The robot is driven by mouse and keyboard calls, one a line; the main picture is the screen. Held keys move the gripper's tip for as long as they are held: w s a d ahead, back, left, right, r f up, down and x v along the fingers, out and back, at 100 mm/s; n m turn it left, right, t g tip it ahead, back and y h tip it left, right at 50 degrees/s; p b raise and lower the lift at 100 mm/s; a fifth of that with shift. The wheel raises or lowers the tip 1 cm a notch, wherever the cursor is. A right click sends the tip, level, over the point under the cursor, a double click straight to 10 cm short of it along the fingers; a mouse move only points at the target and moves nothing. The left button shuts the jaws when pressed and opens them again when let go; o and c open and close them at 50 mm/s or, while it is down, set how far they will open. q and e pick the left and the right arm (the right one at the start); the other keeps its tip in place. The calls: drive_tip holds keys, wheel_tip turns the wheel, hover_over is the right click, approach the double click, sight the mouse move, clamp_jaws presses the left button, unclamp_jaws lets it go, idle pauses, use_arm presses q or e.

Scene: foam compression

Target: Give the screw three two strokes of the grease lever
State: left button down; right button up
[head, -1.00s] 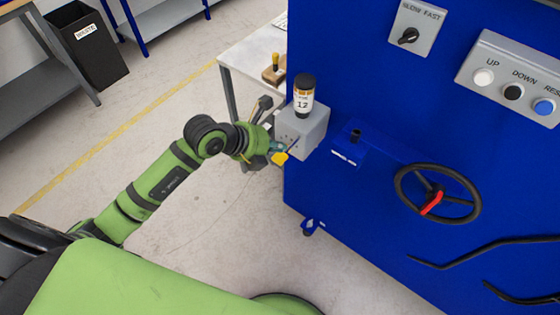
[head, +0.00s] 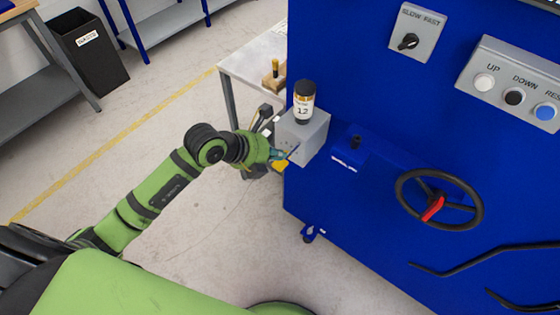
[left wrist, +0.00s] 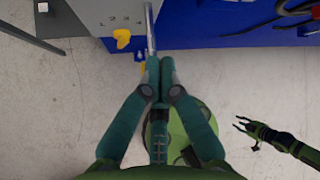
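The grey lubricator box (head: 303,137) is on the left side of the blue machine, with a dark grease bottle (head: 303,103) labelled 12 on top. A yellow pointer knob (left wrist: 122,38) is on its face below a row of small numbers; it also shows in the head view (head: 280,165). A thin metal lever (left wrist: 150,32) is beside the knob. My left gripper (left wrist: 160,62) has its fingers together at the lever's lower end; whether the lever is between the tips is unclear. My right gripper (left wrist: 243,132) hangs away from the box with fingers apart, small in the left wrist view.
The blue machine (head: 345,215) fills the right side, with a black handwheel (head: 439,199), black bent bars and a panel of push buttons (head: 514,96). A pale table (head: 245,62) stands behind the box. A black waste bin (head: 88,50) is far left. The floor around my left arm is clear.

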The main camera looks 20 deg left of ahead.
sight(279, 163)
idle(0.5)
use_arm(q)
drive_tip(key=shift+f+b, duration=0.3)
drive_tip(key=shift+f, duration=0.15)
drive_tip(key=shift+f+b, duration=1)
drive_tip(key=shift+f, duration=0.35)
idle(1.0)
drive_tip(key=shift+r, duration=0.1)
idle(0.5)
drive_tip(key=shift+r+p, duration=1.55)
drive_tip(key=shift+r, duration=0.15)
drive_tip(key=shift+r, duration=0.1)
wheel_tip(279, 163, up, 5)
drive_tip(key=p, duration=0.4)
